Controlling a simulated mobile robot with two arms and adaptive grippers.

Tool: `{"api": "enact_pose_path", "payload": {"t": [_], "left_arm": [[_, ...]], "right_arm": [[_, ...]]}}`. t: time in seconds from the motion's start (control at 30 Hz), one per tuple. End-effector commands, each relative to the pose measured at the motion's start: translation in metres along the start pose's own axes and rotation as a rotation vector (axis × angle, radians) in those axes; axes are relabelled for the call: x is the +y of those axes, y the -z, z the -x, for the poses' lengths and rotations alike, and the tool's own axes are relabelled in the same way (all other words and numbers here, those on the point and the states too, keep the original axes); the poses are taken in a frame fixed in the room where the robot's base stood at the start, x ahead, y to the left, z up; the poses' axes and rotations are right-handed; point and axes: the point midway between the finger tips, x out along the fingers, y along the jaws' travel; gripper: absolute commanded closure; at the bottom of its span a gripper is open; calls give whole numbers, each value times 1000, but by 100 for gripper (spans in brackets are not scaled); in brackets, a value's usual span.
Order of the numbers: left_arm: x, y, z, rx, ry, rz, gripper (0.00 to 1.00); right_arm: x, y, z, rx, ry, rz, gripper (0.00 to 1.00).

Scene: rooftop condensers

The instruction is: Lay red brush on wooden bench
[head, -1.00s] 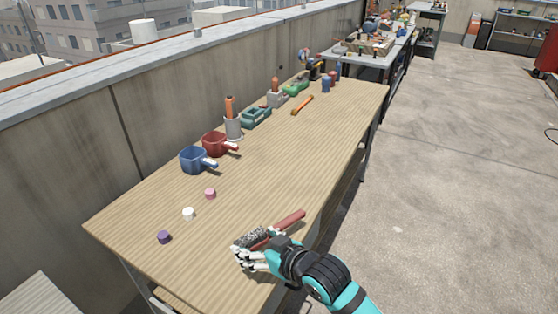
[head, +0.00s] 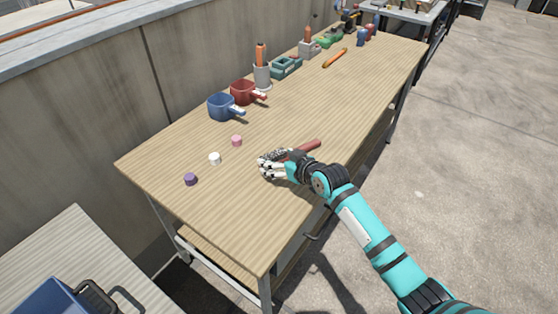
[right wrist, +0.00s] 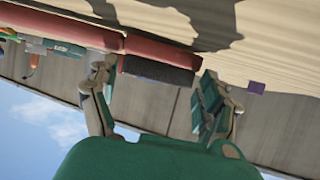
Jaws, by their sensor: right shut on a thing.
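The red brush (head: 310,146) has a red handle and dark bristles. My right gripper (head: 272,166) is shut on it, over the near right part of the wooden bench (head: 225,205). In the right wrist view the red handle (right wrist: 65,28) runs left from the fingers. The bristle part (right wrist: 155,70) lies between the two fingers (right wrist: 155,78). The brush is roughly level and close to the bench top; I cannot tell whether it touches. The fingers hide part of it in the head view. My left gripper is out of view.
Purple (head: 190,179), white (head: 214,158) and pink (head: 236,140) pieces lie left of the gripper. A blue bin (head: 48,298) is at lower left. The bench's middle is clear.

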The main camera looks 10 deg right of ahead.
Motion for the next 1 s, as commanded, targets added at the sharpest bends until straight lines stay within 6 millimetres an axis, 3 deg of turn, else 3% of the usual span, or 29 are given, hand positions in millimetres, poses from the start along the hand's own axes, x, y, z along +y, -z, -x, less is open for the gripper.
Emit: {"api": "enact_pose_path", "payload": {"t": [0.37, 0.4, 0.53, 0.87, 1.0], "left_arm": [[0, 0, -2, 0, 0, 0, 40], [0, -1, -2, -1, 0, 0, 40], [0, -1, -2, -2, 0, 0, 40], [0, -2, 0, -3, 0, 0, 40], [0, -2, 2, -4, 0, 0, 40]], "right_arm": [[0, -6, -3, 2, 0, 0, 53], [0, -7, -3, 1, 0, 0, 18], [0, -6, -3, 1, 0, 0, 1], [0, -3, -1, 3, 0, 0, 0], [1, -3, 13, 2, -1, 1, 0]]}}
